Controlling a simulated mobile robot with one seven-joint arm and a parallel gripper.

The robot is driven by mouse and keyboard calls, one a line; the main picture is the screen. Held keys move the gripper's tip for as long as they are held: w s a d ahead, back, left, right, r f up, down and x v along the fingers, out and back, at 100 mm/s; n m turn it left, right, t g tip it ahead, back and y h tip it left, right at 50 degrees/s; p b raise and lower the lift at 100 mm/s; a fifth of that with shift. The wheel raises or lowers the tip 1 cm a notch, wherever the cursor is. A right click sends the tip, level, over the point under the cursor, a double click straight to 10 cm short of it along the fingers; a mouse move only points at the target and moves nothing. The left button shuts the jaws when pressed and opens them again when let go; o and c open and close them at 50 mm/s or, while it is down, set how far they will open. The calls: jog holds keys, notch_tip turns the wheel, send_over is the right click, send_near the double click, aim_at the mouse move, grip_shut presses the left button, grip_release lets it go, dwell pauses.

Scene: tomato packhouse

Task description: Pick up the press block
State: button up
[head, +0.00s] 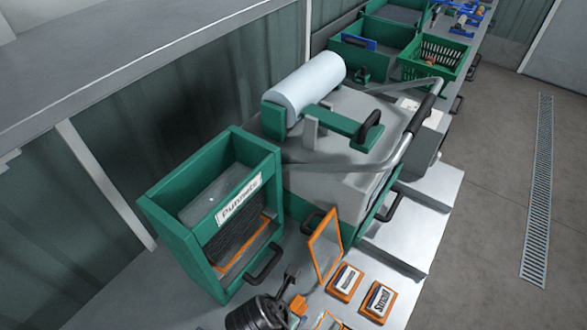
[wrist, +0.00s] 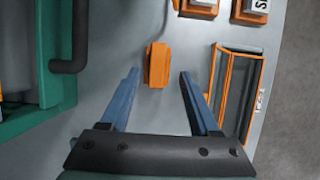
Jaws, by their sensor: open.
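A small orange block (wrist: 158,65), which I take to be the press block, rests on the grey bench top (wrist: 115,30) in the wrist view. My gripper (wrist: 160,82) is open, with its two blue fingers apart. The block appears in the gap between the fingertips, towards their far ends, with clear space on both sides. The fingers do not appear to touch it; their height above it is hard to judge. In the head view the orange block (head: 298,305) shows beside my dark gripper, which partly hides the bench there.
Two labelled orange-edged blocks (head: 345,282) (head: 379,301) lie close by. An orange frame (head: 325,247) stands by the wrapping machine (head: 340,140). Another orange-edged frame (wrist: 238,90) lies right of the fingers. A green punnet holder (wrist: 65,95) with a dark handle is at left.

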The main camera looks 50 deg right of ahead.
aim_at(293, 309)
jog(key=shift+x, duration=2.4)
jog(key=shift+w, duration=0.15)
grip_shut()
